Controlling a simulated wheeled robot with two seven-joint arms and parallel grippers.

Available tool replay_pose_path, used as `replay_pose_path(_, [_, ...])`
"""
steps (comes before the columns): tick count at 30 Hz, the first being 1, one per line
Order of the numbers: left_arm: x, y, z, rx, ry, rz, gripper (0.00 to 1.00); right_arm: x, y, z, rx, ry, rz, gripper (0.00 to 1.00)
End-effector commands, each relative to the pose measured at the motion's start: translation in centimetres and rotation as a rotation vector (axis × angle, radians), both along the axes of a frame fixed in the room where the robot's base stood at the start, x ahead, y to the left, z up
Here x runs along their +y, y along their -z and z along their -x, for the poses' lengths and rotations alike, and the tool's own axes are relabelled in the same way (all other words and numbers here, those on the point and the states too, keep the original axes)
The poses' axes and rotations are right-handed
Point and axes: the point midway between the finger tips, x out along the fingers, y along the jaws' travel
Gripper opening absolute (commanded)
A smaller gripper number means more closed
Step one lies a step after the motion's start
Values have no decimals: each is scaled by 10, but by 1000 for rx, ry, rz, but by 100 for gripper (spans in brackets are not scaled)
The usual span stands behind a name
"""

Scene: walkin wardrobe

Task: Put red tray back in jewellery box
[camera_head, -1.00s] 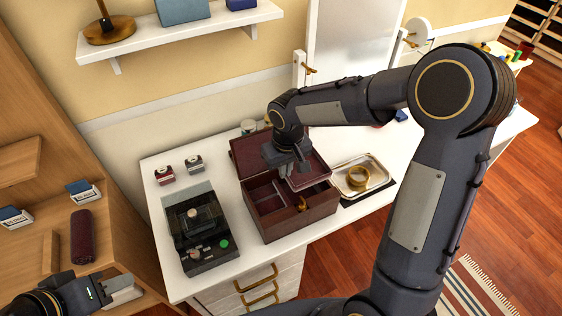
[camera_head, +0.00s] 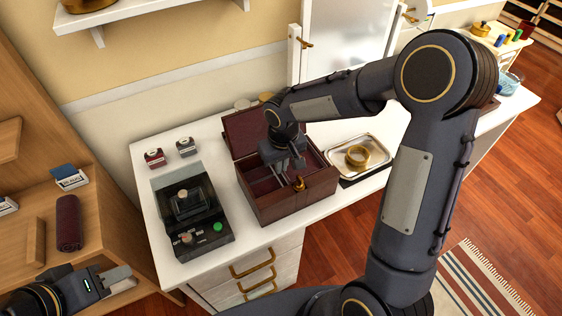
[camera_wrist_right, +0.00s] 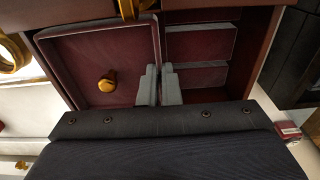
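The open jewellery box (camera_head: 290,205) stands on the white counter, dark red, with its lid (camera_head: 245,130) tilted back. In the right wrist view, the red tray (camera_wrist_right: 85,55) sits at the box's opening beside the compartments (camera_wrist_right: 195,45). A small gold piece (camera_wrist_right: 107,82) lies in the tray. My right gripper (camera_wrist_right: 159,72) is over the box, its fingers close together on either side of the tray's wall. Whether the tray rests fully on its supports is hard to tell. My left gripper (camera_head: 122,278) is away at the lower left, apart from the box; its finger gap is unclear.
A metal tray (camera_head: 374,150) with a gold bangle (camera_head: 357,156) lies right of the box. A black device (camera_head: 190,215) with a green button stands left of it. Two small boxes (camera_head: 155,158) (camera_head: 186,147) stand behind the device. A wooden shelf (camera_head: 100,225) is at left.

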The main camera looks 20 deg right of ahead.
Motion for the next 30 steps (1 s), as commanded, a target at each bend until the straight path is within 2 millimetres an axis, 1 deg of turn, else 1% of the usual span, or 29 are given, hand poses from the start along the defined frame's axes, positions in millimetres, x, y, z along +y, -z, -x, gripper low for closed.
replay_pose_path(2, [0,3,0,0,0,0,36,0,3,0,0,0,0,0])
replay_pose_path(14, [0,3,0,0,0,0,36,0,4,0,-1,0,0,0])
replay_pose_path(30, [0,12,0,0,0,0,36,0,14,0,-1,-1,-1,0])
